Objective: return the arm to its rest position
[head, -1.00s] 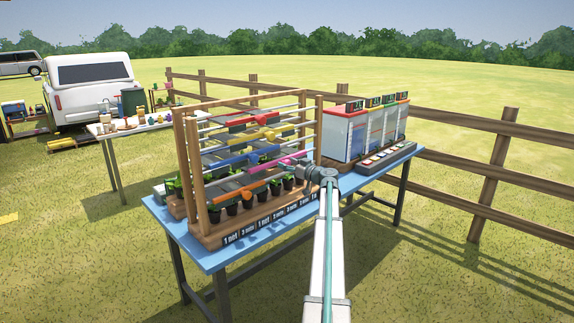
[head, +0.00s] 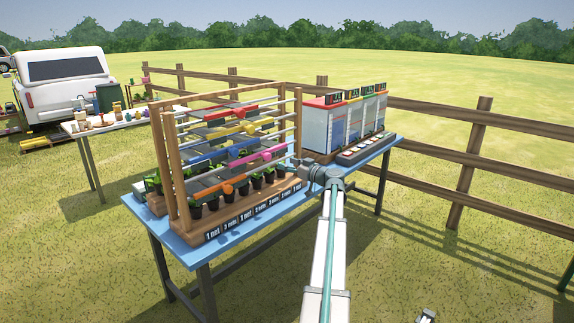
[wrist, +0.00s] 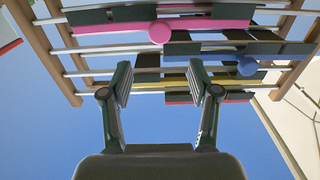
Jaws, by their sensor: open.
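My gripper (wrist: 160,95) shows in the wrist view with its two dark fingers apart and nothing between them. Beyond it are the rack's rods with a pink slider (wrist: 120,38), a blue slider (wrist: 215,60) and a yellow slider (wrist: 180,84). In the head view my arm reaches from the bottom to the front right side of the wooden rack (head: 165,160). The fingertips are too small there to make out, and I cannot tell whether they touch the rack.
The rack stands on a blue table (head: 180,240) with several potted plants (head: 228,192) inside. White boxes with coloured tops (head: 322,125) stand behind right. A wooden fence (head: 465,165) runs behind. Another table (head: 110,127) and a white pickup (head: 62,88) are at left. Open grass lies right.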

